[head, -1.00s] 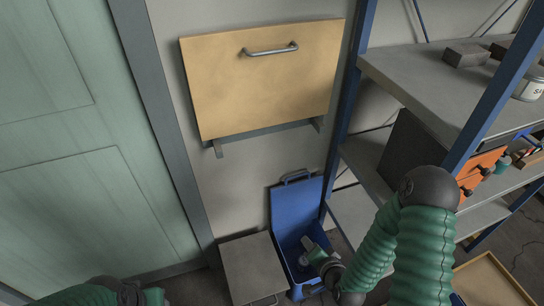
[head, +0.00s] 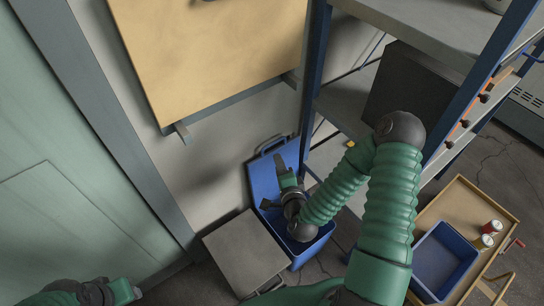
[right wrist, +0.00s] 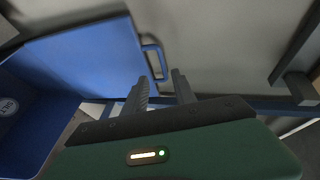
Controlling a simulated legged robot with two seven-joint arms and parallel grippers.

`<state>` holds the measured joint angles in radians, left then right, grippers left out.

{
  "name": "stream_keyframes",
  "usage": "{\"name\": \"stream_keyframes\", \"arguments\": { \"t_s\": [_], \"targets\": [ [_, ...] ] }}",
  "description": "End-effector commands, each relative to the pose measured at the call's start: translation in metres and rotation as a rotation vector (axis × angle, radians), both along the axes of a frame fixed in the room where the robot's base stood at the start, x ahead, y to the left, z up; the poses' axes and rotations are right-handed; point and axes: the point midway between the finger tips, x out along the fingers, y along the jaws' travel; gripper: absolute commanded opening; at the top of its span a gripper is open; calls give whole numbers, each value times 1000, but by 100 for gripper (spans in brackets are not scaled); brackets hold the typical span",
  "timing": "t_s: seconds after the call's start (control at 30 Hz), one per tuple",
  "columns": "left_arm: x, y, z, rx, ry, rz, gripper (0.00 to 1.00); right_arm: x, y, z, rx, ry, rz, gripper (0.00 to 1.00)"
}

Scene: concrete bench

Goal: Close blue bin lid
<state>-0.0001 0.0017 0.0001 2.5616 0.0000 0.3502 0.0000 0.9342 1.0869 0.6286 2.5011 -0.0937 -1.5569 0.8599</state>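The blue bin (head: 322,243) stands on the floor by the wall. Its blue lid (head: 262,178) is open, tilted up against the wall, with a loop handle at its top edge. My right gripper (head: 279,166) is over the bin in front of the lid, partly hiding it. In the right wrist view the lid (right wrist: 85,65) fills the left side, and the handle (right wrist: 158,60) lies just past the fingertips. My right gripper (right wrist: 158,80) is open there, with nothing seen held. My left gripper (head: 124,291) is low at the left, its fingers unclear.
A grey box (head: 245,255) stands left of the bin. A shelf unit with a blue post (head: 315,75) rises close on the right. A wooden panel (head: 210,50) hangs above. A wooden tray (head: 468,205) with a blue container (head: 440,265) and cans is at lower right.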

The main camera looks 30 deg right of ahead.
Motion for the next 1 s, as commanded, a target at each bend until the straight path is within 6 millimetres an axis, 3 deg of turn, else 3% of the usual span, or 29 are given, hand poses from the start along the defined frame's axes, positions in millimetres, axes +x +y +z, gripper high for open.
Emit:
{"name": "stream_keyframes", "arguments": {
  "t_s": [0.2, 0.33, 0.5, 0.73, 1.0],
  "targets": [
    [1, 0, -11, 0, -4, 0, 41, 52, -18, -14, 0, -2, -1, 33],
    [1, 0, -17, 0, -4, 0, 41, 75, -26, -21, -1, 0, -2, 33],
    [1, 0, -19, 0, -3, 0, 41, 88, -30, -22, 0, 1, 0, 33],
    [1, 0, -19, 0, -3, 0, 41, 89, -30, -22, 1, 1, 1, 33],
    [1, 0, -19, 0, -3, 0, 41, 89, -30, -23, 1, 2, 0, 0]
  ]
}}
